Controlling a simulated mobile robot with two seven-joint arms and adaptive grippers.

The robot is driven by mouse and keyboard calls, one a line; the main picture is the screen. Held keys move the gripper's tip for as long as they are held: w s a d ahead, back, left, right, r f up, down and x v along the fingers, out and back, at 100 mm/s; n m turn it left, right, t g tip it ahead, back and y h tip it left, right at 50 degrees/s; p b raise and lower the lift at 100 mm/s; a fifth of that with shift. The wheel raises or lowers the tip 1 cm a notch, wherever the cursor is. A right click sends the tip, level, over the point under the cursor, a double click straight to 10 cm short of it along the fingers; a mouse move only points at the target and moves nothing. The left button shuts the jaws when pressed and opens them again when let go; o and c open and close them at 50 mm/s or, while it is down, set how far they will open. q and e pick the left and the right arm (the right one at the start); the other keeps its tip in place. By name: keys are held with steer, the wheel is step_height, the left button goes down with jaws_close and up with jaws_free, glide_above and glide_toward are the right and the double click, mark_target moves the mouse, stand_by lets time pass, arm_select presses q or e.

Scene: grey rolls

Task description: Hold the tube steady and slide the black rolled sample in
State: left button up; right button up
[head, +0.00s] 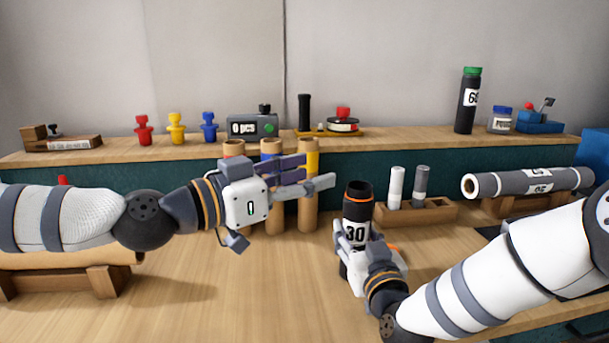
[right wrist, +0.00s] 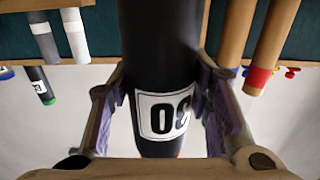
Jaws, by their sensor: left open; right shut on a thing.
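My right gripper (head: 352,240) is shut on an upright black tube (head: 357,208) with an orange rim and a label reading 30. The black tube also fills the middle of the right wrist view (right wrist: 158,60), between the gripper's fingers (right wrist: 165,115). A dark grey roll (head: 421,182) and a white roll (head: 396,186) stand in a wooden rack (head: 440,213). My left gripper (head: 316,172) is open, left of and above the black tube, overlapping several upright cardboard tubes (head: 308,208); nothing is clearly held.
A raised wooden shelf (head: 400,131) runs along the back, carrying a black jar with a green cap (head: 468,100) and a display box (head: 252,126). A grey labelled roll (head: 530,182) lies on a cradle at right. The wooden table (head: 250,285) is clear at front centre.

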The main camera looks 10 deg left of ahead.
steer(key=o, duration=1.3)
